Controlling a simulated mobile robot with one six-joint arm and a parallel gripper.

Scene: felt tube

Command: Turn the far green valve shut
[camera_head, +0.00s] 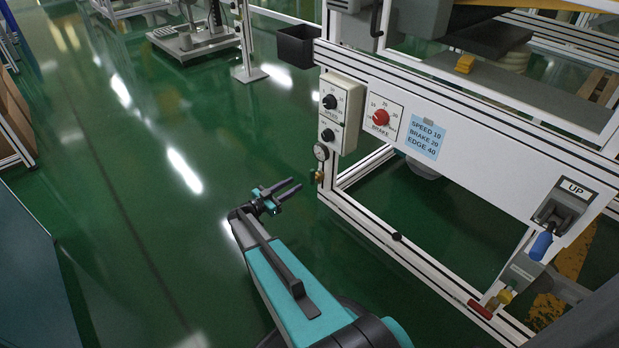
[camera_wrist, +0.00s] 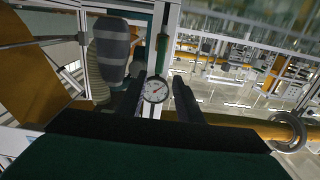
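A small brass fitting with a green part, which looks like the green valve (camera_head: 317,176), sits on the machine's near left post, just below a round gauge (camera_head: 321,152). My gripper (camera_head: 297,183) is a little left of it, open and empty, with its fingers pointing at the post. I see a gap between fingers and valve. In the wrist view the gauge (camera_wrist: 156,90) shows between my two dark fingers (camera_wrist: 160,100). A green upright strip (camera_wrist: 162,50) shows above it; I cannot tell whether this is the valve handle.
A panel with black knobs (camera_head: 330,102) and a red brake knob (camera_head: 380,117) is above. A blue note (camera_head: 426,139) is beside them. A red handle (camera_head: 480,309) and yellow handle (camera_head: 505,297) are at lower right. Green floor (camera_head: 150,240) to the left is clear.

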